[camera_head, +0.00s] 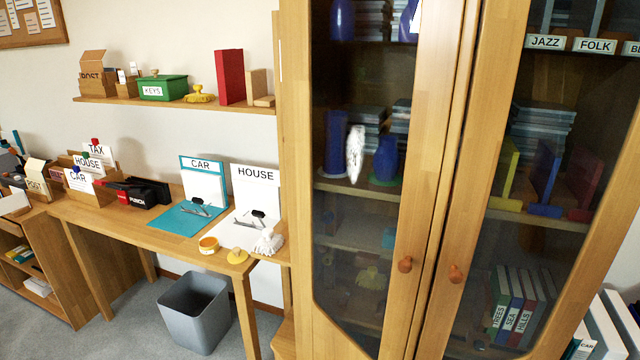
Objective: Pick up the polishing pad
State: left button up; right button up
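A round yellow pad with a small knob on top (238,256), which looks like the polishing pad, sits at the front right edge of the wooden desk (150,232). A round orange tin (208,244) stands just left of it. A small white figure-like object (268,240) stands to its right, behind it. Neither of my grippers shows in this view.
A teal CAR clipboard (180,219) and a white HOUSE clipboard (240,234) lie behind the pad. A grey bin (194,310) stands on the floor below. A tall glass-door cabinet (440,180), doors shut, stands right of the desk. A wall shelf (180,103) hangs above.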

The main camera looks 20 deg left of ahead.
aim_at(268, 243)
jog(key=i+j+z, duration=0.1)
jog(key=j, duration=0.45)
jog(key=i+j+z, duration=0.1)
jog(key=j, duration=0.45)
jog(key=i+j+z, duration=0.15)
jog(key=j, duration=0.4)
